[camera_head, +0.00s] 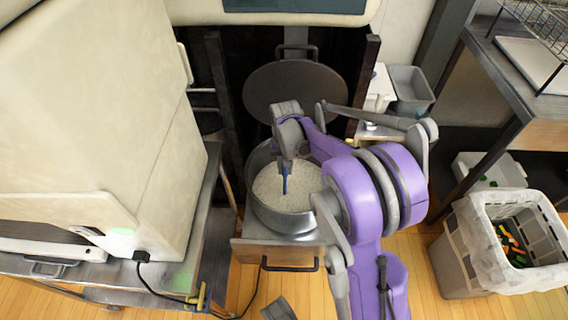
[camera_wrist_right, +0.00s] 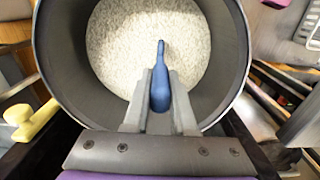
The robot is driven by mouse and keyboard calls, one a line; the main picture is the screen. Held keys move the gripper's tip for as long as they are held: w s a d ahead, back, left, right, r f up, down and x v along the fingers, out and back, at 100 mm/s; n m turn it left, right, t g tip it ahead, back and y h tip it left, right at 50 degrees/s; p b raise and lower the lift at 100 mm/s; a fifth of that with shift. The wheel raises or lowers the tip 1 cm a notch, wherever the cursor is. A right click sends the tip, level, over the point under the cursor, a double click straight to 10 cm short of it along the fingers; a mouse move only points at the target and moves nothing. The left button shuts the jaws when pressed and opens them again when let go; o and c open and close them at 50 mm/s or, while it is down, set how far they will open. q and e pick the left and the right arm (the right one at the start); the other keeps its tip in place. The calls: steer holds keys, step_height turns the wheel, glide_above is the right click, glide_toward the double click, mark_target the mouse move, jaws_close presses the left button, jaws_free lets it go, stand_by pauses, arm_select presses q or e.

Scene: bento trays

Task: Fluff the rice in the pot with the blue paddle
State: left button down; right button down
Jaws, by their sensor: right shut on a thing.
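The grey pot (camera_head: 263,215) stands on a small counter, with white rice (camera_head: 301,187) in it. My right gripper (camera_head: 287,160) is above the pot, pointing down and shut on the blue paddle (camera_head: 285,184). The paddle hangs upright, its lower end at the rice; whether it is in the rice or just over it I cannot tell. In the right wrist view, the paddle (camera_wrist_right: 160,85) sits between the fingers, over the rice (camera_wrist_right: 115,45) and inside the pot wall (camera_wrist_right: 228,60). My left gripper is not in view.
A round dark lid (camera_head: 295,90) stands upright behind the pot. A large cream appliance (camera_head: 90,110) is close at the left. A lined bin (camera_head: 500,250) with scraps stands at the right. A grey tub (camera_head: 410,90) is at the back right.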

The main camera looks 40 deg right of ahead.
mark_target(285, 178)
steer(key=shift+f+b, duration=1.6)
steer(key=shift+f, duration=1.35)
